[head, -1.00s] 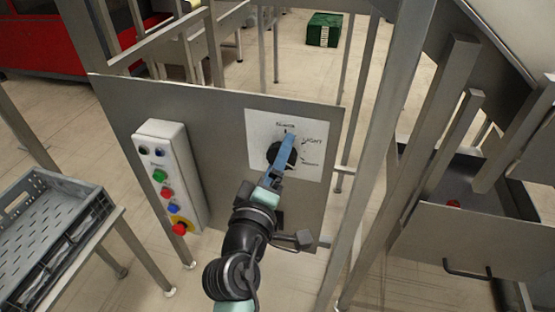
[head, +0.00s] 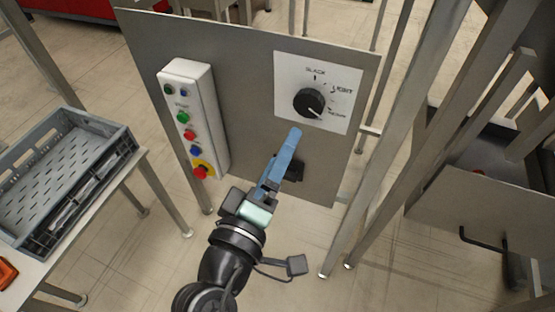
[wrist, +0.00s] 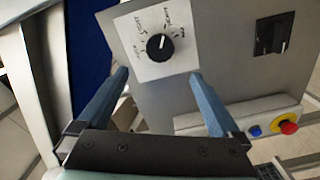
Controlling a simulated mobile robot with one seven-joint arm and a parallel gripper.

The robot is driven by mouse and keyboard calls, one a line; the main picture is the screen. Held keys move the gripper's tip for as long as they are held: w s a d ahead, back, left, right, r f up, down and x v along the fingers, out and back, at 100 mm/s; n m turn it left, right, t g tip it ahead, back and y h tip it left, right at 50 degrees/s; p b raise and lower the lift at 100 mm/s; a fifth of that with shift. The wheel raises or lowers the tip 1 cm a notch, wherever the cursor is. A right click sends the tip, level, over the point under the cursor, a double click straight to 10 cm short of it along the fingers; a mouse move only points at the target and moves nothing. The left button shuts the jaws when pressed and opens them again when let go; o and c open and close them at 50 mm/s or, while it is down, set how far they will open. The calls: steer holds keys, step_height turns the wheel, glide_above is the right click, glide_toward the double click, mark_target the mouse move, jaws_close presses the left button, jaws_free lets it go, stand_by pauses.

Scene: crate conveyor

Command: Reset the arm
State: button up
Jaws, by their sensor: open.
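My gripper (head: 287,142) is in front of the grey metal panel (head: 250,65), below the dial, and holds nothing. In the wrist view my gripper (wrist: 158,75) shows its two blue fingers spread wide apart. The black rotary dial (head: 309,103) sits on a white label plate (head: 343,72) with printed words around it. The dial also shows in the wrist view (wrist: 160,46), beyond and between the fingertips, apart from them. In the head view the dial's white mark points to the lower right.
A button box (head: 190,110) with coloured buttons is on the panel's left. A black switch (wrist: 272,34) is on the panel. A grey crate (head: 62,165) stands on a table at left. Metal posts (head: 385,130) rise close on the right, with a dark tray beyond.

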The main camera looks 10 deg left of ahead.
steer(key=shift+s+a, duration=0.1)
steer(key=shift+s, duration=0.2)
steer(key=shift+r, duration=0.1)
